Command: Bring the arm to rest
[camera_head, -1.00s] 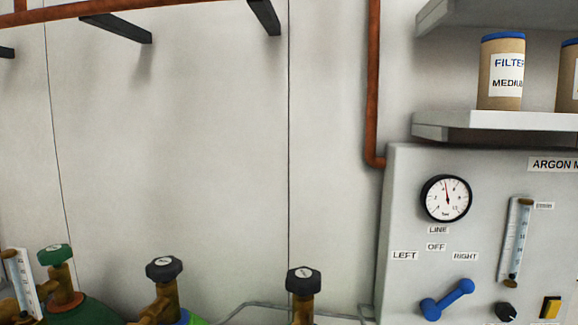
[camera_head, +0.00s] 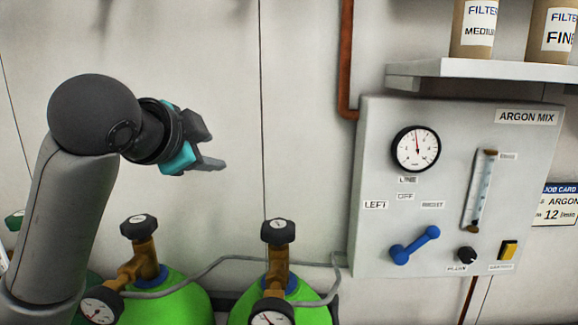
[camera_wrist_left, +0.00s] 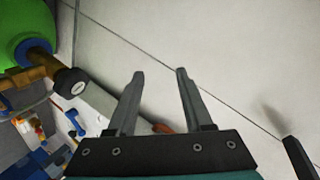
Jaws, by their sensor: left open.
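My left arm comes in from the left in the head view. Its gripper (camera_head: 212,150) is raised in front of the pale wall, above the gas cylinders, and points right toward the panel. In the left wrist view the two fingers (camera_wrist_left: 156,80) stand apart with nothing between them. The gripper appears clear of the cylinders and the panel. My right gripper is not in view.
Two green cylinders (camera_head: 180,300) with dark-knobbed valves (camera_head: 277,232) and gauges stand below. An argon panel (camera_head: 375,140) with a blue lever (camera_head: 414,245) hangs at right. A shelf (camera_head: 480,70) with filter canisters is above it. The wall between arm and panel is clear.

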